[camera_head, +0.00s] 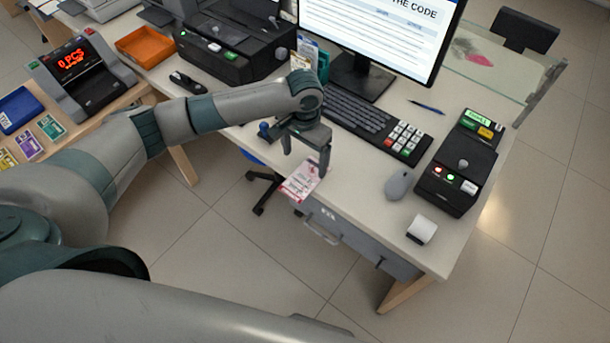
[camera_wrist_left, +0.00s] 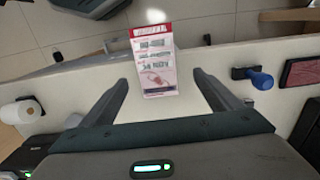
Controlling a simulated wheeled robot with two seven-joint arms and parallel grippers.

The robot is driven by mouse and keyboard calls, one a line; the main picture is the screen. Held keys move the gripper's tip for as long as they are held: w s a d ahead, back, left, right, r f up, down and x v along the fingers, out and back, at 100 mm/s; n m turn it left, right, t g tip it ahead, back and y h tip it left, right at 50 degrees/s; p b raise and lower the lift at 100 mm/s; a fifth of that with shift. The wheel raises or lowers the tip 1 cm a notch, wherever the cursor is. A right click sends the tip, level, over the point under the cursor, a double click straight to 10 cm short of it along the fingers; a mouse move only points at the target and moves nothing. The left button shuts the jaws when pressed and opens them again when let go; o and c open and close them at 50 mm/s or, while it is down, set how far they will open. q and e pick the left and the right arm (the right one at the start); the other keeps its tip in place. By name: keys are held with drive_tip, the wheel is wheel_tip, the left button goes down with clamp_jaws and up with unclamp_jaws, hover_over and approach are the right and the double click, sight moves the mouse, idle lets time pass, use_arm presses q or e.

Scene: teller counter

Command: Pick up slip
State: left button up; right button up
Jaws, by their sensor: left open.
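The slip (camera_head: 302,180) is a small white paper with a red header band and pink print. It lies at the front edge of the counter (camera_head: 372,212), and part of it appears to stick out past the edge. In the left wrist view the slip (camera_wrist_left: 154,62) is upright in the picture, ahead of and between my fingers. My left gripper (camera_head: 306,160) is open and empty just above the slip's counter-side end. In the wrist view its fingertips (camera_wrist_left: 162,80) stand apart on both sides of the slip's near end. My right gripper is not in view.
A blue-handled stamp (camera_wrist_left: 259,78) and a dark red ink pad (camera_wrist_left: 301,70) lie beside the gripper. A keyboard (camera_head: 362,124), mouse (camera_head: 399,185), card terminal (camera_head: 457,166) and paper roll (camera_head: 421,230) occupy the counter's right. A printer (camera_head: 235,48) stands behind my left arm.

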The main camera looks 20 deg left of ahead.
sight(305, 178)
use_arm(q)
drive_tip(key=shift+f, duration=0.2)
drive_tip(key=shift+s+f+p, duration=0.15)
drive_tip(key=shift+f+p, duration=0.25)
drive_tip(key=shift+f, duration=0.05)
drive_tip(key=f, duration=0.1)
drive_tip(key=f+p, duration=0.1)
drive_tip(key=f, duration=0.1)
drive_tip(key=shift+s+d, duration=0.2)
drive_tip(key=shift+s, duration=0.1)
drive_tip(key=shift+f+p, duration=0.3)
drive_tip(key=shift+f, duration=0.4)
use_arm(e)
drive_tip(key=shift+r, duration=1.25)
use_arm(q)
drive_tip(key=c, duration=1.1)
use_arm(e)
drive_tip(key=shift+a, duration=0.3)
